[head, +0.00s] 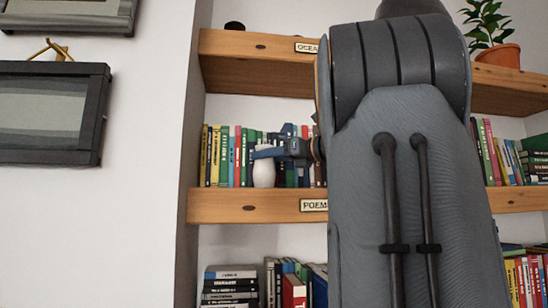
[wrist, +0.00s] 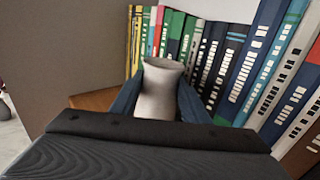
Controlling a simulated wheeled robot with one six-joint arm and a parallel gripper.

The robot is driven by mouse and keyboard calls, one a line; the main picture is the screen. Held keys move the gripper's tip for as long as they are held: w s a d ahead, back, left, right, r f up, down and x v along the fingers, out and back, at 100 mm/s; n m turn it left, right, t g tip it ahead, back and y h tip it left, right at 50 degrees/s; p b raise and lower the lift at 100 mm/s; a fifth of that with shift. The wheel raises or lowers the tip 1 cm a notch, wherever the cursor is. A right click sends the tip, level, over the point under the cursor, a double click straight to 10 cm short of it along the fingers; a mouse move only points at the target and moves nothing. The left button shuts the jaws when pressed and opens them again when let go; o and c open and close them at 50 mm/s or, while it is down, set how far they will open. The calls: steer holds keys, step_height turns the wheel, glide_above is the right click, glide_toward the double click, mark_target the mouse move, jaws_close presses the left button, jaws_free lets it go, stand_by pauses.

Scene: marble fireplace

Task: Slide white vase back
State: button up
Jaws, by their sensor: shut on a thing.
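The white vase (head: 264,174) stands upright at the middle shelf, in front of the row of books. My gripper (head: 266,153) reaches to it from the right and is shut on its upper part. In the wrist view the vase (wrist: 158,92) sits between my gripper's two blue fingers (wrist: 157,97), with its open rim facing up. Its lower part is hidden there by the gripper body. My arm hides much of the shelf's middle in the head view.
Books (head: 222,155) line the middle shelf (head: 250,206) behind the vase; in the wrist view, books (wrist: 245,70) stand close on its right. The upper shelf (head: 255,75) is overhead. A shelf side wall (head: 190,150) is at left. A potted plant (head: 497,54) stands upper right.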

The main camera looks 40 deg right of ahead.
steer(key=shift+w+d+p, duration=0.1)
steer(key=shift+w+p, duration=0.2)
steer(key=shift+w, duration=0.25)
steer(key=o, duration=1.1)
steer(key=shift+o, duration=1.3)
steer(key=shift+s+a+r, duration=0.1)
steer(key=shift+s+a, duration=0.05)
steer(key=shift+a, duration=0.1)
steer(key=shift+s+a+r, duration=0.1)
steer(key=shift+s+a, duration=0.1)
steer(key=shift+s, duration=0.1)
steer(key=shift+w+d+f, duration=0.2)
steer(key=shift+w+d, duration=0.05)
steer(key=shift+d, duration=0.15)
steer(key=shift+f, duration=0.15)
